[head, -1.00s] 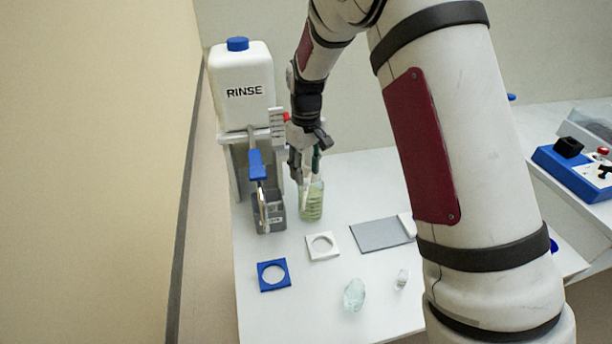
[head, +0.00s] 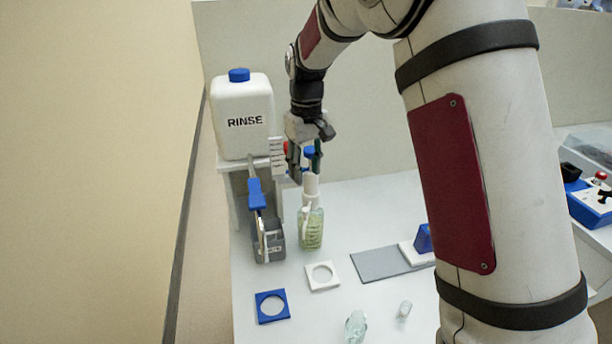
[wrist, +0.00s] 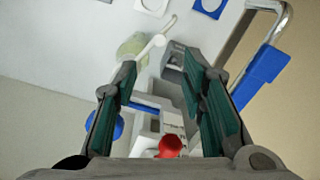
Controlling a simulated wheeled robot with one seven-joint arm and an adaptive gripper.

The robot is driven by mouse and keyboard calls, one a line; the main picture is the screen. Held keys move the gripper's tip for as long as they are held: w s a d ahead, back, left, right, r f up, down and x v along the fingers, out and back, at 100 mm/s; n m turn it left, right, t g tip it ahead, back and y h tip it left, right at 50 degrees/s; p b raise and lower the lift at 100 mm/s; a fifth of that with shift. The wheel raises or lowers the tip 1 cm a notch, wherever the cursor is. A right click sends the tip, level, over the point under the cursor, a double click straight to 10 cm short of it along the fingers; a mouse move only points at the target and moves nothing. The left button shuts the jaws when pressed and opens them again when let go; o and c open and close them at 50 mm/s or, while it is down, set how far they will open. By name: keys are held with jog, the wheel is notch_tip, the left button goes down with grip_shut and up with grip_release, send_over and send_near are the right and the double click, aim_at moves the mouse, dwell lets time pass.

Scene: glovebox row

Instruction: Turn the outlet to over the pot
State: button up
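The outlet (head: 256,193) is a bent metal tube with a blue sleeve, running down in front of the white RINSE tank. In the wrist view its blue sleeve (wrist: 262,66) lies to the right, outside my fingers. My gripper (head: 305,165) is in the air at the tank's right, above a pump bottle of green liquid (head: 311,230). In the wrist view my gripper (wrist: 168,90) has its green-padded fingers wide apart, with nothing held. A grey box (head: 269,241) stands under the outlet's lower end. I cannot tell which vessel is the pot.
The RINSE tank (head: 243,120) stands on a raised stand. A red knob (wrist: 170,146) shows between my fingers in the wrist view. A blue square ring (head: 272,306), a white square ring (head: 322,276), a grey plate (head: 380,263) and clear glassware (head: 355,326) lie in front.

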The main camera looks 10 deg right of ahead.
aim_at(306, 209)
jog(key=w+d+m+g+y+b, duration=0.2)
jog(key=d+m+y+b, duration=0.25)
jog(key=m, duration=1.25)
jog(key=shift+m+h, duration=0.25)
jog(key=shift+m, duration=0.05)
jog(key=p+x, duration=0.1)
jog(key=x, duration=0.5)
jog(key=p+x, duration=0.1)
jog(key=x, duration=0.5)
jog(key=shift+w+f+p, duration=0.15)
jog(key=shift+f+p, duration=0.2)
jog(key=shift+f, duration=0.1)
grip_shut()
